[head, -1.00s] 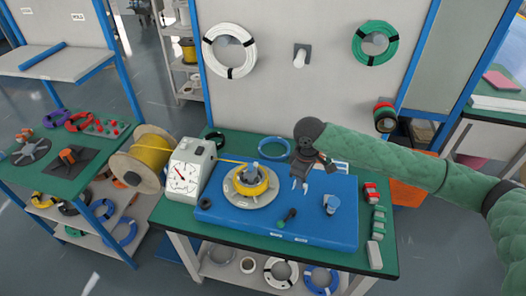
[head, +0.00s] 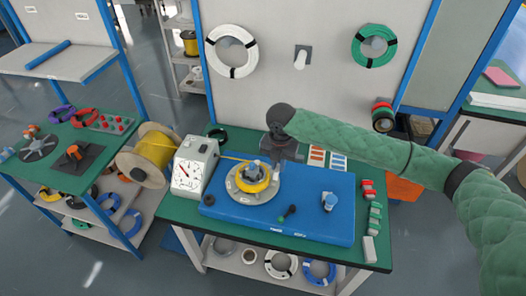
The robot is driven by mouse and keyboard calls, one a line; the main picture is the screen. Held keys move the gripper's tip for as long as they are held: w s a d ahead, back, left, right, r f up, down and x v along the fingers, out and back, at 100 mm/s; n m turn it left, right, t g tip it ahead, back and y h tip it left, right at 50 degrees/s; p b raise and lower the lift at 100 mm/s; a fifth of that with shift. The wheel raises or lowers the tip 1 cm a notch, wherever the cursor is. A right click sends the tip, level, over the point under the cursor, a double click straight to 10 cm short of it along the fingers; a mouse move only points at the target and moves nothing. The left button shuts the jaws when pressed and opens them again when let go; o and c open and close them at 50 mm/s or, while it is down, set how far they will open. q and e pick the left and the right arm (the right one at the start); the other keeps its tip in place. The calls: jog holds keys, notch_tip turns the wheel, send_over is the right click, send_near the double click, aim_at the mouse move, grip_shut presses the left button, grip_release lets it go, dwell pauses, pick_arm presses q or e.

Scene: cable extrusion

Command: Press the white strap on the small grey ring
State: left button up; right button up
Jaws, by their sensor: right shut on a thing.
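A yellow coil (head: 246,186) lies around the hub of a round grey plate (head: 236,196) on the blue mat. It is the only ring on that plate, and it looks yellow, not grey. My right gripper (head: 275,171) points down at the far right edge of the coil. It is shut on a small pale piece, which looks like the white strap, largely hidden by the fingers. I cannot tell whether the piece touches the coil. My left gripper is not in view.
A white dial gauge (head: 194,168) stands left of the plate. Small blocks (head: 374,218) line the right table edge. A yellow spool (head: 150,153) is at left.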

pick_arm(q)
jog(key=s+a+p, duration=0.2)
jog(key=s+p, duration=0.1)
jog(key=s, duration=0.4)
pick_arm(e)
jog(key=w+a+r+n, duration=0.25)
jog(key=a+n, duration=0.25)
jog(key=n, duration=0.8)
jog(key=shift+s+f+b, duration=0.2)
jog(key=shift+f+b, duration=0.8)
jog(key=shift+f, duration=0.5)
jog(key=shift+s+f+b, duration=0.15)
jog(key=shift+f+b, duration=0.85)
jog(key=shift+f, duration=0.45)
jog(key=shift+d+f+b, duration=0.1)
jog(key=shift+f+b, duration=0.35)
jog(key=shift+f, duration=0.5)
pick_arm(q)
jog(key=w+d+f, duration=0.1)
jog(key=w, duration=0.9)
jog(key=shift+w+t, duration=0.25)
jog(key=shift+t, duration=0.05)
